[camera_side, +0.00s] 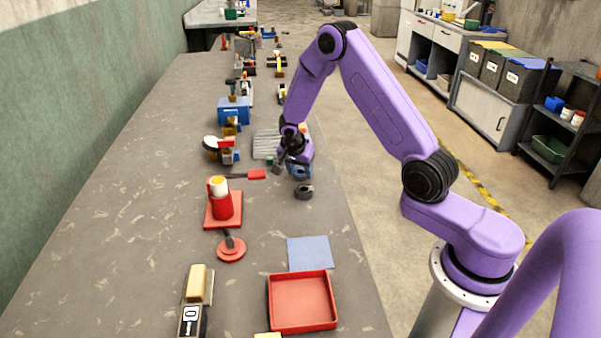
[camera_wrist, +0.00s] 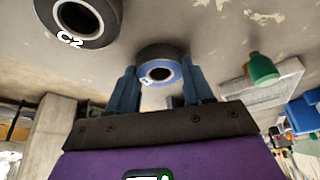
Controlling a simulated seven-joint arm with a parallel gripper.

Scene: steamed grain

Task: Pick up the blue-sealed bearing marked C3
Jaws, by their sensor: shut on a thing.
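The blue-sealed bearing (camera_wrist: 160,54) shows between the two fingers of my gripper (camera_wrist: 161,88) in the wrist view, with its bore facing the camera. The gripper is shut on it. A small pale mark on its face is partly cut off, too little to read in full. A second, dark bearing marked C2 (camera_wrist: 112,28) lies on the table at the upper left of that view, apart from the fingers. In the side view my gripper (camera_side: 279,166) is low over the table, and the dark bearing (camera_side: 303,191) lies close to its right. The held bearing is hard to make out there.
A grey ribbed rack (camera_side: 267,143) stands just behind my gripper. A red-handled tool (camera_side: 256,174) lies to its left, near a red stand (camera_side: 222,212). A blue mat (camera_side: 310,253) and a red tray (camera_side: 270,305) lie nearer. The table between is mostly clear.

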